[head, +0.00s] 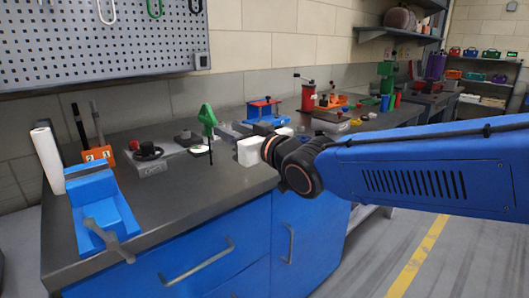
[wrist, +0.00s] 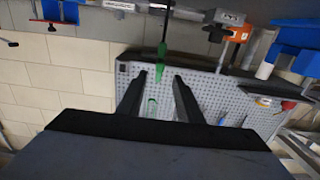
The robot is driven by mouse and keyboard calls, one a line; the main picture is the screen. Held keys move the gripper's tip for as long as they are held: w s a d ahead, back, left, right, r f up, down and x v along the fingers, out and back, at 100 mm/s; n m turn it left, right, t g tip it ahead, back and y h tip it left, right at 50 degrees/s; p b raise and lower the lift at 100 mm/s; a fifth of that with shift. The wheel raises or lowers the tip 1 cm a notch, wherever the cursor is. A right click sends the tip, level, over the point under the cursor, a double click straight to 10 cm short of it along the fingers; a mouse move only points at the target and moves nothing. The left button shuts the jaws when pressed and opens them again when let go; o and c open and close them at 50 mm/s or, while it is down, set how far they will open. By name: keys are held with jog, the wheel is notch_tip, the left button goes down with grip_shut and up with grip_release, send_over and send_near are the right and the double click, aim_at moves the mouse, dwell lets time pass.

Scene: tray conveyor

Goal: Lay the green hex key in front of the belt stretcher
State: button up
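The green hex key (head: 207,120) shows a green handle with a thin black shaft pointing down over the bench. In the wrist view its green handle (wrist: 160,62) lies at the fingertips, with clear gaps to both fingers, and the shaft runs toward the picture top. My gripper (wrist: 159,76) is open around or just short of the handle; I see no contact. What holds the key up is not clear. In the head view my gripper (head: 228,131) reaches left over the bench. A blue framed device (head: 263,110) stands behind it; I cannot tell whether it is the belt stretcher.
The bench (head: 190,185) carries a blue vise (head: 100,205), a white roll (head: 47,160), an orange tool holder (head: 97,155) and a grey unit with a black knob (head: 150,160). A pegboard (head: 60,50) hangs behind. The bench front between vise and gripper is clear.

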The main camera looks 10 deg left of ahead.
jog(key=s+d+f+m+h, duration=0.1)
jog(key=d+f+m+h, duration=0.35)
jog(key=d, duration=1.05)
jog(key=d+f+m+h, duration=0.1)
jog(key=d+f+h, duration=0.55)
jog(key=d, duration=0.75)
jog(key=s+d+f+m+g+h, duration=0.1)
jog(key=s+d+f+m+g, duration=0.1)
jog(key=s+d+f, duration=0.5)
jog(key=s+d+f+m+g+h, duration=0.1)
jog(key=s+d+f+g, duration=0.3)
jog(key=s+d+f, duration=0.4)
jog(key=s+d+m, duration=0.1)
jog(key=s+d, duration=0.1)
jog(key=s, duration=0.4)
jog(key=shift+s+d+g+h, duration=0.15)
jog(key=shift+d+g+h, duration=0.05)
jog(key=shift+g+h, duration=0.2)
jog(key=shift+m, duration=0.25)
